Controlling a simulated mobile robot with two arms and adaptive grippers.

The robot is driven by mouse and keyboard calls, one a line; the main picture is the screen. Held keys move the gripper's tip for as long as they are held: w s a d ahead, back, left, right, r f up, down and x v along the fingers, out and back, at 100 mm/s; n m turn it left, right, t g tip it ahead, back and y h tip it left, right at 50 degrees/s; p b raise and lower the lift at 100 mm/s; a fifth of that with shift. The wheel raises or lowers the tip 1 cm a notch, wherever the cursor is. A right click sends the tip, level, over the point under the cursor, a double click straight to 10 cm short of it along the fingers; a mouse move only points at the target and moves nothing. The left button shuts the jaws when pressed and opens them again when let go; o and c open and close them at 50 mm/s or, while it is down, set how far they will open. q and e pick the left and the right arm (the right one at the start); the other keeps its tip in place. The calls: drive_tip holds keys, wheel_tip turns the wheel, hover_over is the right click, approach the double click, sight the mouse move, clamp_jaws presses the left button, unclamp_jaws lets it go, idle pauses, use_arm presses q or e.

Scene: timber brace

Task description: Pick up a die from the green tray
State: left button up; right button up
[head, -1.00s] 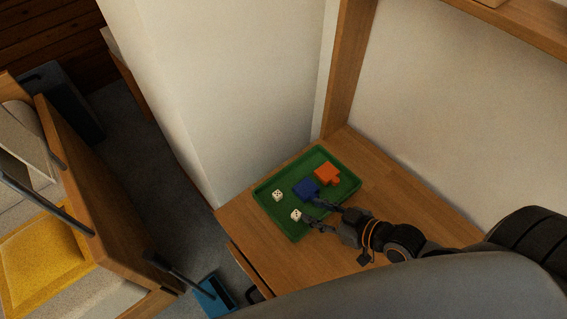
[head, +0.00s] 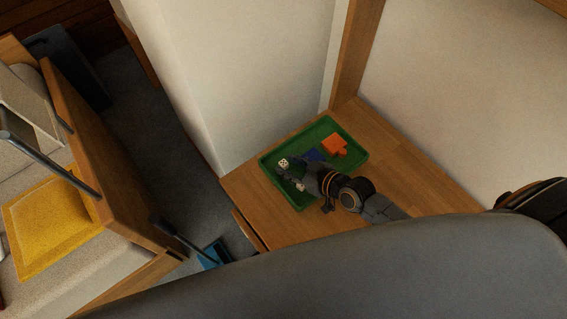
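The green tray (head: 267,163) lies on the wooden table near the wall corner. One white die (head: 283,162) sits near the tray's left side. A second white die (head: 300,187) sits closer to the tray's front edge, partly hidden by my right gripper. My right gripper (head: 284,170) reaches over the tray from the right, its fingertips close to the first die. Its fingers are dark and small, so I cannot tell how far apart they are or whether they touch a die.
An orange puzzle-like piece (head: 334,146) and a blue piece (head: 313,154), partly covered by my gripper, lie in the tray. The wooden table (head: 384,167) is bare to the right of the tray. White walls stand behind it.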

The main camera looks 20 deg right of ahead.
drive_tip(key=shift+w+a+f, duration=0.3)
drive_tip(key=shift+w, duration=0.2)
drive_tip(key=c, duration=0.6)
drive_tip(key=shift+c, duration=0.2)
drive_tip(key=shift+r, duration=0.15)
